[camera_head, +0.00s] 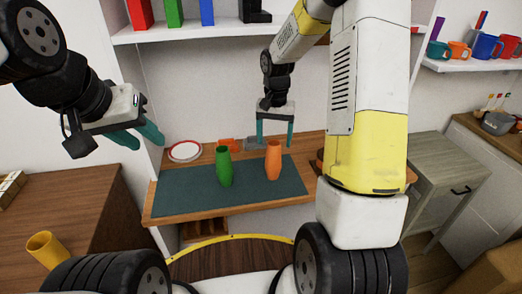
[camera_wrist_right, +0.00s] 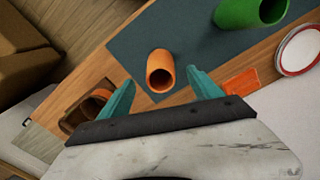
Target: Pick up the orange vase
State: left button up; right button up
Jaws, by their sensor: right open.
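The orange vase (camera_head: 273,161) stands upright on a dark green mat (camera_head: 190,196) on the wooden table. In the right wrist view the vase (camera_wrist_right: 160,70) lies beyond and between my open fingertips. My right gripper (camera_head: 275,143) is open and empty, just above and behind the vase in the head view. Its teal fingers (camera_wrist_right: 157,88) do not touch the vase. My left gripper (camera_head: 143,138) hangs at the left, away from the table's objects; its finger gap is hard to make out.
A green vase (camera_head: 223,167) stands on the mat left of the orange one. A red-rimmed white plate (camera_head: 185,151) and a small orange item (camera_head: 230,144) lie behind. A wooden box (camera_wrist_right: 84,107) sits at the table's side. A shelf (camera_head: 190,31) hangs above.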

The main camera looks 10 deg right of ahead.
aim_at(274, 152)
notch_tip(274, 152, down, 6)
jog(key=shift+w+f, duration=0.1)
jog(key=shift+f, duration=0.05)
grip_shut()
dwell(0.4)
jog(key=shift+r, duration=0.2)
